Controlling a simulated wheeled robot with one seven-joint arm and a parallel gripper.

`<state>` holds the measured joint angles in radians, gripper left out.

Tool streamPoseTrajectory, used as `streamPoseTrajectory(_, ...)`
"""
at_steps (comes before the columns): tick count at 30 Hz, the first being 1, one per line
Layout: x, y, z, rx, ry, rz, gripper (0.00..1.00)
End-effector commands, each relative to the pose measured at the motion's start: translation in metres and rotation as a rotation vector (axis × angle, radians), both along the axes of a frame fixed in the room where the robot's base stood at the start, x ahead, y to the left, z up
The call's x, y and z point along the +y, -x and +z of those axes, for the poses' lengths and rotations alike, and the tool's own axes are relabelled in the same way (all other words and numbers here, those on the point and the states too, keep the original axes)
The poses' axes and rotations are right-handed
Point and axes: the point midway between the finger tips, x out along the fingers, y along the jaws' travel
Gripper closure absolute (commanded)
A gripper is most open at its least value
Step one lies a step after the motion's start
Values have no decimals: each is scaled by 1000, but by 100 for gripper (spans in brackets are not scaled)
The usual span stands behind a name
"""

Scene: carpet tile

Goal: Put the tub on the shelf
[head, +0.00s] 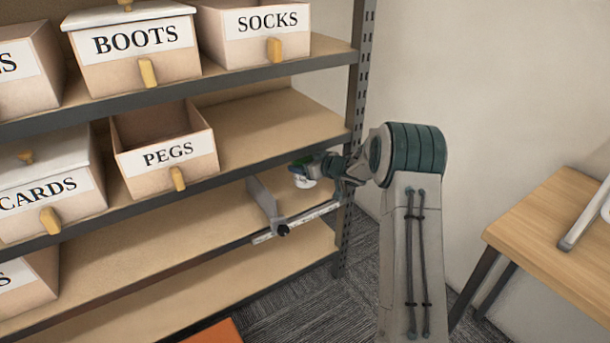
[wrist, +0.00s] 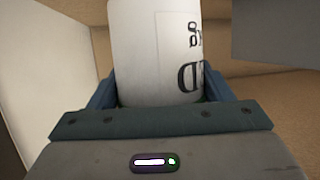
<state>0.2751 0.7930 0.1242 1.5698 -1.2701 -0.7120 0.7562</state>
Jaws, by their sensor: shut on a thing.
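My gripper (head: 303,171) is shut on the tub (head: 305,183), a small white container with dark lettering. In the head view most of the tub is hidden by my gripper. In the wrist view the tub (wrist: 160,50) stands between the two blue-grey fingers, its lettering partly turned away and its far end cut off by the frame. The shelf (head: 290,116) is a metal rack with several wooden boards. My gripper is at the rack's right end, below the board with the PEGS box. I cannot tell whether the tub touches a board.
A grey upright plate (head: 262,197) and a pale rail (head: 300,222) stand at the third board. The open PEGS box (head: 166,160), CARDS box (head: 45,200), BOOTS box (head: 133,50) and SOCKS box (head: 250,35) fill boards above. A wooden table (head: 560,235) is at right.

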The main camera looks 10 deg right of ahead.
Motion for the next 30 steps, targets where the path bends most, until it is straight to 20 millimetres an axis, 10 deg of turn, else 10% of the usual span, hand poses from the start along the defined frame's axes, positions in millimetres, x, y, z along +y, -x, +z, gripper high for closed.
streamPoseTrajectory(7,2,-1,-34,-2,-2,3,72)
streamPoseTrajectory(20,1,-1,-37,-3,-1,2,72)
streamPoseTrajectory(21,1,0,-39,-1,0,2,21)
streamPoseTrajectory(23,1,0,-38,-1,0,2,5)
streamPoseTrajectory(30,1,0,-38,0,0,2,5)
